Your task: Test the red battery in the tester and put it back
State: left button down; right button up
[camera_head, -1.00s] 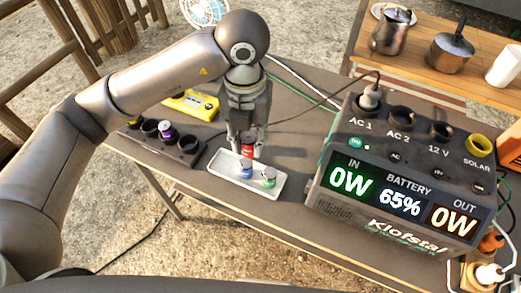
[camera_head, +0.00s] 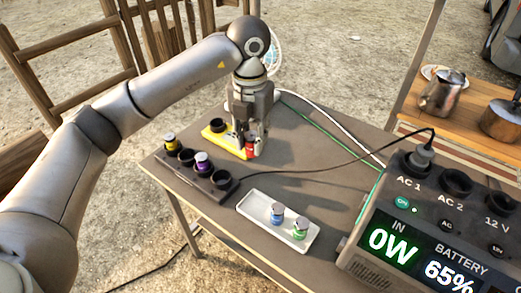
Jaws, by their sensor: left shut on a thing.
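My left gripper (camera_head: 251,147) points down at the yellow tester (camera_head: 226,139) and is shut on the red battery (camera_head: 250,152). The battery is upright between the fingers, at the right part of the tester. I cannot tell whether it touches the tester. A dark round part shows at the tester's left end. The white tray (camera_head: 254,213) lies nearer, holding a blue battery (camera_head: 277,213) and a green battery (camera_head: 300,228). My right gripper is not in view.
A black rack (camera_head: 196,180) left of the tray holds a yellow-topped battery (camera_head: 170,143) and a purple battery (camera_head: 203,163), with empty holes. A large power station (camera_head: 440,220) stands right. Its black cable crosses the table.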

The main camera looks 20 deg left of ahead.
pick_arm(q)
jog(key=w+a+p, duration=0.5)
jog(key=w+a, duration=1.2)
jog(key=shift+w+a+p, duration=0.2)
jog(key=shift+w+p, duration=0.1)
jog(key=shift+p, duration=0.1)
dwell(0.6)
notch_tip(320, 180, down, 8)
jog(key=b, duration=0.4)
jog(key=shift+s+a+r, duration=0.1)
jog(key=shift+r, duration=0.15)
dwell(0.5)
